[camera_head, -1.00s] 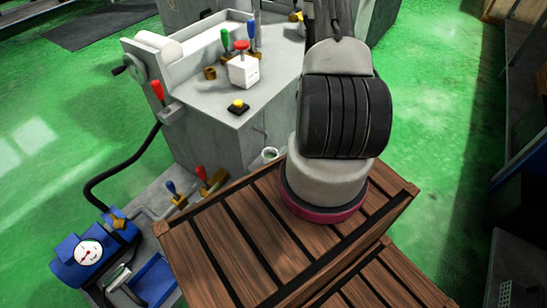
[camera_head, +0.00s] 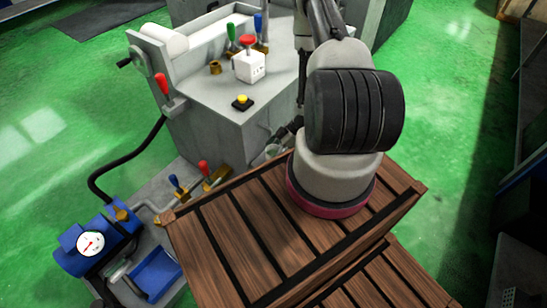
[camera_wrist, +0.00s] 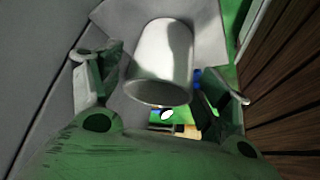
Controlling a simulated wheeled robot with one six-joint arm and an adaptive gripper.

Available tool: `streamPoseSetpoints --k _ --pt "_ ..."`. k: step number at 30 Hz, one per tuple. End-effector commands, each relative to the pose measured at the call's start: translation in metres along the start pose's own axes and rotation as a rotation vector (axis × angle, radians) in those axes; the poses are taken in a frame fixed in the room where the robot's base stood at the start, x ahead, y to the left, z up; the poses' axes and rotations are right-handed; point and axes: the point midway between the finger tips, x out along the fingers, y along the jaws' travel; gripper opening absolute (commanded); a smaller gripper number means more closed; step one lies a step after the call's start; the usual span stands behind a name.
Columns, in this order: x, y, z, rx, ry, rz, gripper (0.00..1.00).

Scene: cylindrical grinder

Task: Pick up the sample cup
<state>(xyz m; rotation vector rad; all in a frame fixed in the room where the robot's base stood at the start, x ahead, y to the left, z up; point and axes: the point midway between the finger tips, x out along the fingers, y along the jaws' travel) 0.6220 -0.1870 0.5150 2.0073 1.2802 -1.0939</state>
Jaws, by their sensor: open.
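The sample cup (camera_wrist: 160,62) is whitish and lies between the two fingers of my gripper (camera_wrist: 162,78) in the wrist view. My gripper is open, with one finger on each side of the cup. I cannot tell whether either finger touches it. In the head view the cup (camera_head: 271,151) is small and partly hidden, on a narrow spot between the grinder and the wooden crate. The dark gripper (camera_head: 289,132) is right beside it there, partly hidden by my arm.
The grey grinder (camera_head: 205,115) stands close behind and left of the cup. A slatted wooden crate (camera_head: 235,240) is in front and right. A blue unit with a gauge (camera_head: 90,243) is at lower left. Green floor is open at the right.

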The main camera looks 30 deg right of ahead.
Motion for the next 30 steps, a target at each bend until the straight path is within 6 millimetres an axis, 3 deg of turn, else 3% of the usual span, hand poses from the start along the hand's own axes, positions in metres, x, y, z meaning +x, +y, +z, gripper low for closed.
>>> streamPoseSetpoints --k 3,10,18,30 --pt "0.0098 -0.0004 0.0004 0.001 -0.001 0.000 0.77" --pt "0.0106 -0.0001 0.0004 0.002 -0.001 0.000 0.75" --pt "0.0104 -0.0001 0.0004 0.002 -0.001 0.000 0.27" --pt "0.0054 -0.0012 -0.0007 0.003 -0.002 0.001 0.23"
